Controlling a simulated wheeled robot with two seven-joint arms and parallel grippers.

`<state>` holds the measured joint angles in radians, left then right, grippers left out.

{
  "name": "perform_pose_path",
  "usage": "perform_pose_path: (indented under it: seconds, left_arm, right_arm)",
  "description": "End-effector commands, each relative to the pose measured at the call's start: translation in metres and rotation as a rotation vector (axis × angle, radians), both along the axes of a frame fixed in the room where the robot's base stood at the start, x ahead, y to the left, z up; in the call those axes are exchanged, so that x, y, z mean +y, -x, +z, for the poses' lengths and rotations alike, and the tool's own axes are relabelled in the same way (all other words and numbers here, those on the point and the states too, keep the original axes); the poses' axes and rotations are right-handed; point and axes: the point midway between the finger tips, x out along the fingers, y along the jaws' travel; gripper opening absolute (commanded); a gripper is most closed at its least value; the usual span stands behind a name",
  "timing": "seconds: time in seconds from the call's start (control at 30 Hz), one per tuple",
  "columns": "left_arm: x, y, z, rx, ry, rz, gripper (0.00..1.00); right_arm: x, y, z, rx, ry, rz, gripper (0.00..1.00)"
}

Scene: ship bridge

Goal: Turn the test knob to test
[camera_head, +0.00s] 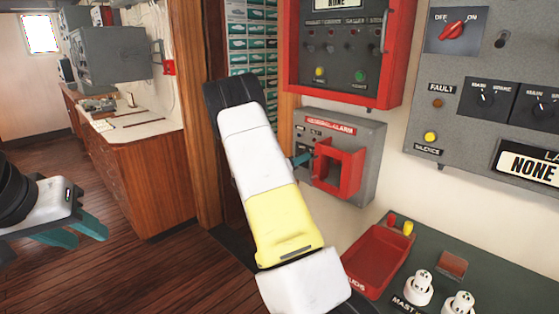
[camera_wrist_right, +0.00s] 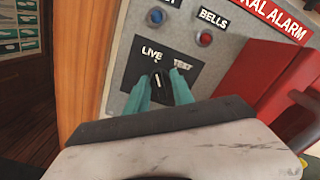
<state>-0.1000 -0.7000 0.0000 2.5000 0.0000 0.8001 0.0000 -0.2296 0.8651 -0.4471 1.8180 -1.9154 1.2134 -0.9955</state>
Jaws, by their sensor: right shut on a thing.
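The test knob (camera_wrist_right: 157,84) is a small black knob on a dark plate marked LIVE and TEST, on the grey general alarm box (camera_head: 369,139). In the right wrist view the teal fingers of my right gripper (camera_wrist_right: 160,88) stand on both sides of the knob and are shut on it. The knob's upper end lies between the LIVE and TEST labels; its exact setting is hard to tell. In the head view my right arm and gripper (camera_head: 301,160) hide the knob. My left gripper (camera_head: 76,232) is open and empty at the left, away from the box.
A red guard (camera_head: 350,172) juts from the alarm box, right of the knob. A red-framed panel (camera_head: 397,85) hangs above. A wooden door frame (camera_wrist_right: 82,50) stands close left. Below right is a console with a red tray (camera_head: 374,262).

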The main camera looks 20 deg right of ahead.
Motion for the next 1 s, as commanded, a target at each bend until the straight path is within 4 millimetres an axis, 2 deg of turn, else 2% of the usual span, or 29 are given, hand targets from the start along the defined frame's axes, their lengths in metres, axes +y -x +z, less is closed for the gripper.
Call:
perform_pose_path:
  seconds: [0.37,1.0]
  left_arm:
    - [0.0000,0.0000,0.0000,0.000,0.000,0.000,0.36]
    - [0.0000,0.0000,0.0000,0.000,0.000,0.000,0.36]
  right_arm:
    - [0.0003,0.0004,-0.0003,-0.161,-0.067,0.000,0.00]
    - [0.0004,0.0011,-0.0009,-0.712,-0.297,0.000,0.00]
